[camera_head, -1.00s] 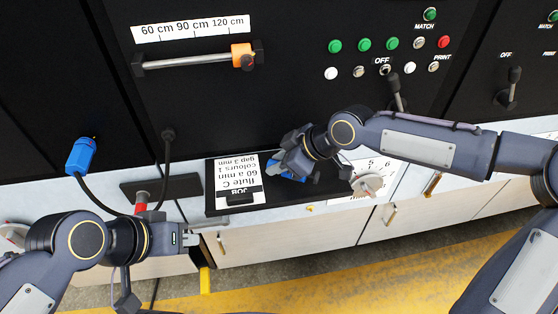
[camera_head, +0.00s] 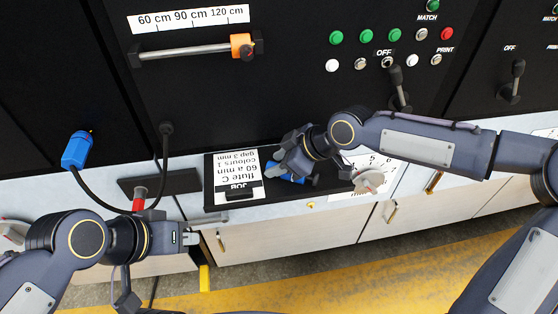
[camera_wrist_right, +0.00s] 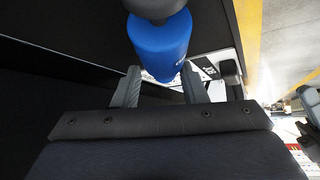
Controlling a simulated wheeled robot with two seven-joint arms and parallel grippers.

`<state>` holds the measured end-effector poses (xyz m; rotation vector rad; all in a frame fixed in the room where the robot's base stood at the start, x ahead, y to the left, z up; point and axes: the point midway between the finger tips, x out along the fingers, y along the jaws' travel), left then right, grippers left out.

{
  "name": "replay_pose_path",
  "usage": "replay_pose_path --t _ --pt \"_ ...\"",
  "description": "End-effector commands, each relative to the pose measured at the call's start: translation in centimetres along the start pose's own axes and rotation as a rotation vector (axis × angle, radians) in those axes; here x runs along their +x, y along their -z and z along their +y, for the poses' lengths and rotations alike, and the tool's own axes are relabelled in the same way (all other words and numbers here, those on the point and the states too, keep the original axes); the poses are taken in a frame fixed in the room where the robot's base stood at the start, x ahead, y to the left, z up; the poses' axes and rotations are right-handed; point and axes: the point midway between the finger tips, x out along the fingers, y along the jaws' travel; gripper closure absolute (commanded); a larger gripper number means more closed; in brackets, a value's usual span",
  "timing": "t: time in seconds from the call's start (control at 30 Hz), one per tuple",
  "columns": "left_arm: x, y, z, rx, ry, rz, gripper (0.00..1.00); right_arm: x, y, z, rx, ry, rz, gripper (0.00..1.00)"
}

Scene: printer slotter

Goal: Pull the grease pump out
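A blue cylinder (camera_head: 290,177) with a dark end lies on the black tray at my right gripper; I take it for the grease pump. In the right wrist view the blue cylinder (camera_wrist_right: 162,45) has a black cap and reaches between the fingertips. My right gripper (camera_wrist_right: 160,82) is open, one finger on each side of it. Contact cannot be told, and the arm hides part of the cylinder in the head view. My left gripper (camera_head: 192,238) is in front of the cabinet doors, away from the cylinder; its fingers are too small to tell apart.
The black tray (camera_head: 212,198) carries a printed job card (camera_head: 235,178). A white dial (camera_head: 370,181) stands right of the cylinder. A red-and-grey thing (camera_head: 139,199) stands on the left pad, near a blue plug (camera_head: 77,150) on a cable. A lever (camera_head: 397,85) hangs above.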

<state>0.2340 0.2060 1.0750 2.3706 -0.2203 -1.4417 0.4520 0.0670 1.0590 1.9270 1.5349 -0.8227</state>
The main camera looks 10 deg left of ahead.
Motion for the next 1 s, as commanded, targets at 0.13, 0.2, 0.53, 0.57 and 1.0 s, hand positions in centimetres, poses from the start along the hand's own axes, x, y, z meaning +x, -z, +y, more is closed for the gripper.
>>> replay_pose_path --t 0.13,0.2,0.53,0.57,1.0 --pt "0.0 0.0 0.0 0.0 0.0 0.0 1.0 0.0 0.0 0.0 0.0 0.0 0.0 0.5" --pt "0.0 0.0 0.0 0.0 0.0 0.0 1.0 0.0 0.0 0.0 0.0 0.0 0.0 0.5" --pt "0.2 -0.1 -0.1 0.0 0.0 0.0 1.0 -2.1 -0.1 0.2 0.003 -0.005 -0.001 0.5" --pt "0.3 -0.1 -0.1 0.0 0.0 0.0 1.0 -2.7 -0.1 0.1 0.002 -0.005 0.0 0.5" --pt "0.6 -0.3 -0.3 0.0 0.0 0.0 1.0 -7.8 0.0 0.1 0.001 -0.002 0.0 0.5"
